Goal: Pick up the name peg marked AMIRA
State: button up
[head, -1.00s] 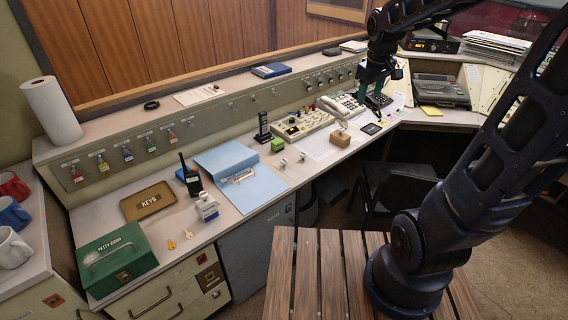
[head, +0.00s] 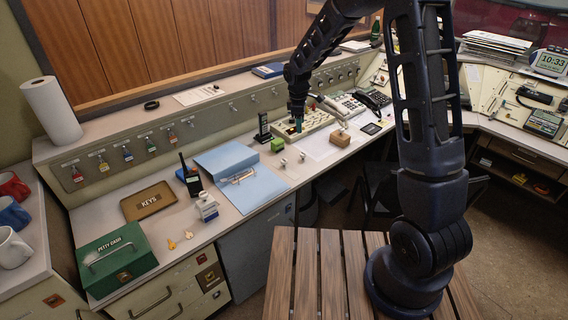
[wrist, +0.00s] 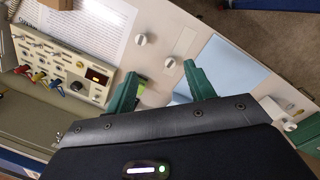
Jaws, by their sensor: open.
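Two small white knob-like pegs stand on the desk in front of the green block, a left one (head: 283,162) and a right one (head: 302,157). Two white knobs also show in the wrist view, one higher (wrist: 140,39) and one lower (wrist: 170,63), just beyond the fingertips. No name is readable on any of them, so I cannot tell which is marked AMIRA. My gripper (head: 297,125) hangs over the cream switch panel, behind the pegs. In the wrist view my gripper (wrist: 160,69) has its green fingers wide apart with nothing between them.
The cream switch panel (head: 318,121), a green block (head: 277,145), a wooden block (head: 340,138) and a dark upright handset (head: 263,127) stand near the pegs. A blue folder (head: 243,176) lies to their left. White paper (head: 316,146) lies to their right.

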aim_at(284, 160)
jog(key=a+f+n, duration=0.3)
jog(key=a+f, duration=0.5)
jog(key=f, duration=0.3)
jog(key=shift+g, duration=0.3)
jog(key=shift+w+d+f, duration=0.2)
jog(key=shift+d+f, duration=0.05)
jog(key=shift+f, duration=1.45)
jog(key=shift+w+d+f, duration=0.15)
jog(key=shift+d+f, duration=0.1)
jog(key=shift+f, duration=1.45)
jog(key=shift+w+d+f, duration=0.2)
jog(key=shift+d+f, duration=0.05)
jog(key=shift+f, duration=1.45)
jog(key=c, duration=1)
jog(key=shift+r, duration=0.1)
jog(key=shift+c, duration=0.2)
